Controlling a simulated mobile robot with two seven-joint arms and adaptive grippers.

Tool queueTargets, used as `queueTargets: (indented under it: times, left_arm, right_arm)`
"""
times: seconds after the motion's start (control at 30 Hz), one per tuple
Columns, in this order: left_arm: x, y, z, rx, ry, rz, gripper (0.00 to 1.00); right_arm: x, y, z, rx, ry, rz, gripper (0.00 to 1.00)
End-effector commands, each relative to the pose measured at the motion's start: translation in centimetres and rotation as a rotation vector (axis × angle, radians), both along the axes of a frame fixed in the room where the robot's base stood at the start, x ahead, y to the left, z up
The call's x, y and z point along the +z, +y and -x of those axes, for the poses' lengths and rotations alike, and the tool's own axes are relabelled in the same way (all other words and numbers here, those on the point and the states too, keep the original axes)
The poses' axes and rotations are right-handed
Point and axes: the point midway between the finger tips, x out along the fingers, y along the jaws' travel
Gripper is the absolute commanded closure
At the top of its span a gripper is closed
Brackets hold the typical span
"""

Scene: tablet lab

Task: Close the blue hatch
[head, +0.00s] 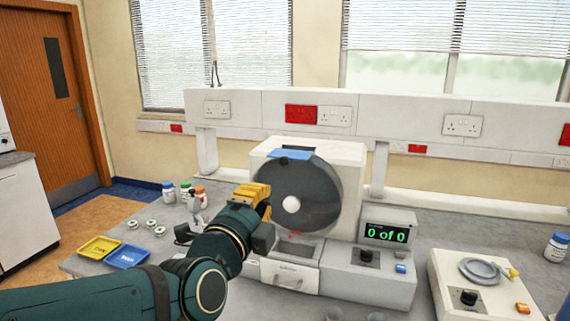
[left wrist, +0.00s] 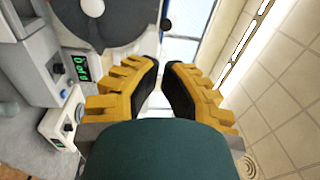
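The blue hatch (head: 290,153) is a small flat blue flap at the top of the dark round drum (head: 318,195) on the white machine (head: 352,160). I cannot tell how far it stands open. My left gripper (head: 262,193), with yellow fingers, is at the left edge of the drum, below and left of the hatch. In the left wrist view its fingers (left wrist: 164,64) are apart with nothing between them, and the drum (left wrist: 120,22) is at the upper left. The hatch is not clear there. My right gripper is not in view.
A display box (head: 387,230) reading "0 of 0" stands right of the drum. A drawer (head: 290,275) is below it. Yellow (head: 99,248) and blue (head: 127,257) trays and several small bottles are on the left. A balance-like device (head: 485,285) is at the right.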

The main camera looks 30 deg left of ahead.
Motion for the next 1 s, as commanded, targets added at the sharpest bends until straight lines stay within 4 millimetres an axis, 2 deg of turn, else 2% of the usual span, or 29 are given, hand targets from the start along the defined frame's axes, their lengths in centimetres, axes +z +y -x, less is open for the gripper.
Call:
queueTargets:
  times: [0.03, 0.6, 0.8, 1.0]
  left_arm:
    - [0.3, 0.0, -0.7, -0.003, 0.006, 0.002, 1.0]
    - [0.6, 1.9, -9.8, -0.002, 0.003, 0.002, 1.0]
    - [0.8, 2.2, -11.5, -0.002, 0.001, 0.002, 1.0]
    - [0.8, 2.3, -11.9, -0.002, 0.001, 0.002, 1.0]
  right_arm:
    - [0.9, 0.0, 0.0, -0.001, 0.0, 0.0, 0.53]
    - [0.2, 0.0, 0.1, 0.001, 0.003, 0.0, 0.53]
    - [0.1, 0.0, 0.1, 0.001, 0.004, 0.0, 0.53]
    - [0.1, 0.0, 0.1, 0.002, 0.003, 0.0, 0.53]
